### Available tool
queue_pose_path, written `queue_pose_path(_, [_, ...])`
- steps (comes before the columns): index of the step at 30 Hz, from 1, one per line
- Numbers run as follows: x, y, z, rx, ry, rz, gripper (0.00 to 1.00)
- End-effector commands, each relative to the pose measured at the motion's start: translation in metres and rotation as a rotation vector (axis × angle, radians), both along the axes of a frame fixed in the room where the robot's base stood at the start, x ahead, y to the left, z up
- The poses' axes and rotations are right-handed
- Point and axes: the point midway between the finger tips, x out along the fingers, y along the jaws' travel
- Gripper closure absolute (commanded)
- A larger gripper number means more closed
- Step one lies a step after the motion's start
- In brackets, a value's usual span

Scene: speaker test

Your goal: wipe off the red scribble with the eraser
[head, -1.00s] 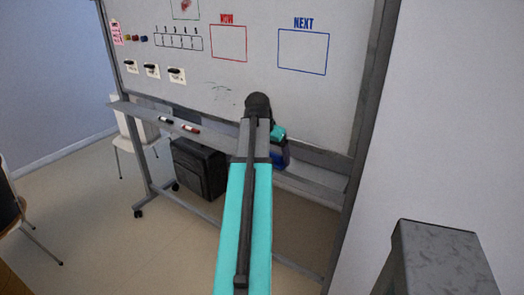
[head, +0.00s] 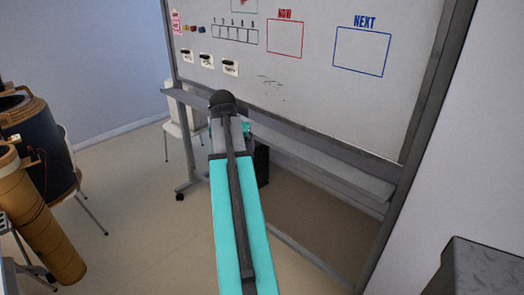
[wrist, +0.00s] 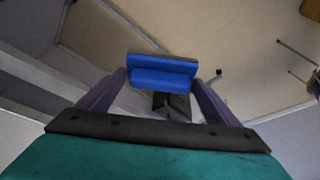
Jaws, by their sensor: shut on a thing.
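The whiteboard (head: 315,95) stands across the right half of the head view. The red scribble (head: 243,4) is at its top edge, inside a small drawn box, and the picture cuts it off. My gripper (wrist: 158,78) is shut on a blue eraser (wrist: 162,65), which sits between both fingers in the wrist view. In the head view my arm hides the gripper and eraser, in front of and below the board's lower left part. The eraser appears clear of the board.
Faint dark marks (head: 271,84) lie low on the board. A ledge (head: 330,165) runs beneath it. A black case (head: 262,165) stands behind my arm. A brown tube (head: 45,225) and dark barrel (head: 38,135) stand left, near white chairs. Floor between is clear.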

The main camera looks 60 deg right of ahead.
Motion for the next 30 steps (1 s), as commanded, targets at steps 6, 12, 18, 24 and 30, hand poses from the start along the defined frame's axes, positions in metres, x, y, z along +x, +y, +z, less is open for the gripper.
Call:
queue_pose_path(6, [0.057,0.054,0.001,0.000,-0.001,0.153,0.33])
queue_pose_path(12, [0.101,0.106,0.001,0.001,0.000,0.288,0.33])
queue_pose_path(18, [0.140,0.162,0.002,0.001,0.000,0.423,0.33])
queue_pose_path(24, [0.173,0.221,0.003,0.001,-0.001,0.558,0.33])
queue_pose_path(30, [0.199,0.283,0.003,0.000,-0.002,0.694,0.33])
